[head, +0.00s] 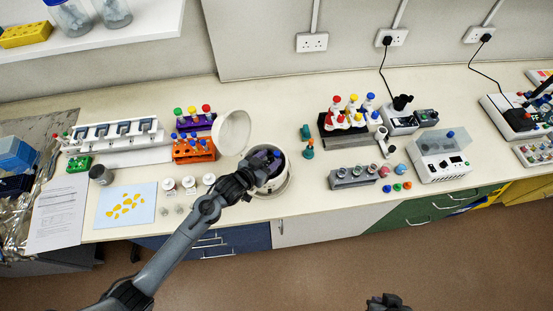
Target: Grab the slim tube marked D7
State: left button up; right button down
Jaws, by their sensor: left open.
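No D7 mark is legible at this size, so I cannot tell which tube bears it. Capped slim tubes stand in a purple rack (196,125) and an orange rack (194,154) left of the round white vessel (273,190). My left gripper (268,162) is open over this vessel, whose lid (233,131) stands raised. The gripper and wrist hide much of the opening; dark blue or purple shapes show inside, and I cannot tell whether these are tubes. My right gripper (388,303) shows only partly at the bottom edge, its jaws unclear.
A dark rack (343,139) of red, yellow and blue capped bottles stands right of the vessel. A grey block (353,178) and a white instrument (440,158) stand farther right. Small white-lidded jars (189,182) and a blue sheet (126,205) lie left.

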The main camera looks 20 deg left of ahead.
aim_at(275, 155)
pick_arm(q)
jog(key=shift+x, duration=1.65)
jog(key=shift+d, duration=0.15)
grip_shut()
jog(key=shift+r, duration=0.15)
